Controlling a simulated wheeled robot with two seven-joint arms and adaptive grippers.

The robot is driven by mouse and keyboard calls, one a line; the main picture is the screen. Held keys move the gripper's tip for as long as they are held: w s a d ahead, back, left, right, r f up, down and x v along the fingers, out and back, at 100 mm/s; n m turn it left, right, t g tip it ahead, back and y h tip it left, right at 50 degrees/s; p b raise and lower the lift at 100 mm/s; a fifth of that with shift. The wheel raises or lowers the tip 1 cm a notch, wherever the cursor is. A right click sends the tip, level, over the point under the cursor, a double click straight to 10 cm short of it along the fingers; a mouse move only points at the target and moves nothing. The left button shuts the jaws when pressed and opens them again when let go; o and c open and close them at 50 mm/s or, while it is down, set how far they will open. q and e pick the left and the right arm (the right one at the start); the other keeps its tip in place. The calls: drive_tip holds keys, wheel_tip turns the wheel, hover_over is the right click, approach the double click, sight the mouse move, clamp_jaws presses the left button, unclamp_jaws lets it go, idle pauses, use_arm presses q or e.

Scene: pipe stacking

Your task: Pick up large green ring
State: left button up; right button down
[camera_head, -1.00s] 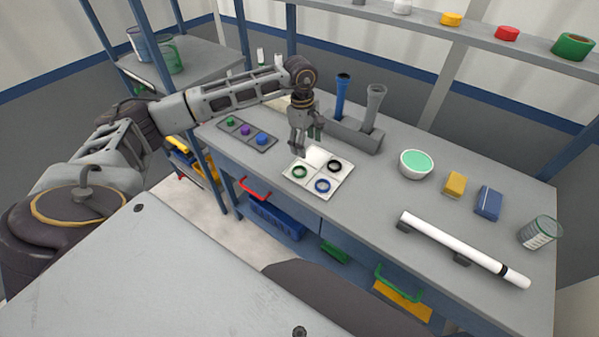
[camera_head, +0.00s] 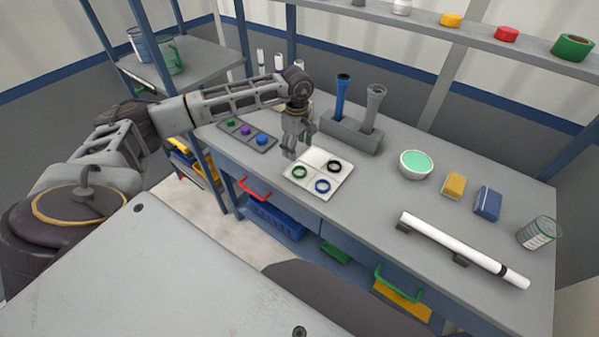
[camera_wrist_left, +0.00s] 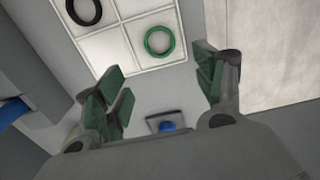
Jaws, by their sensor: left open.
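The large green ring (camera_head: 300,172) lies flat in the left compartment of a white divided tray (camera_head: 318,191). In the left wrist view the green ring (camera_wrist_left: 159,41) is beyond the fingertips, between the two fingers' lines. My left gripper (camera_head: 293,149) is above the table, just behind and left of the tray, pointing down. In the wrist view the left gripper (camera_wrist_left: 165,85) is open and empty, with green pads apart. It does not touch the ring. My right gripper is not in view.
A black ring (camera_head: 334,166) and a blue ring (camera_head: 322,186) lie in the same tray. A grey holder (camera_head: 351,133) with upright pipes stands behind. A button panel (camera_head: 246,134) is on the left. A white pipe (camera_head: 460,248) lies at the right.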

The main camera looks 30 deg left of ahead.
sight(298, 173)
use_arm(q)
wheel_tip(298, 173, down, 3)
drive_tip(key=shift+f, duration=0.9)
drive_tip(key=shift+s+d+f+p, duration=0.1)
drive_tip(key=shift+f+p, duration=0.2)
drive_tip(key=shift+f, duration=0.2)
drive_tip(key=f, duration=0.2)
drive_tip(key=shift+s+d+f+p, duration=0.1)
drive_tip(key=shift+d+f+p, duration=0.1)
drive_tip(key=shift+f+p, duration=0.15)
drive_tip(key=shift+f, duration=0.75)
drive_tip(key=c, duration=0.8)
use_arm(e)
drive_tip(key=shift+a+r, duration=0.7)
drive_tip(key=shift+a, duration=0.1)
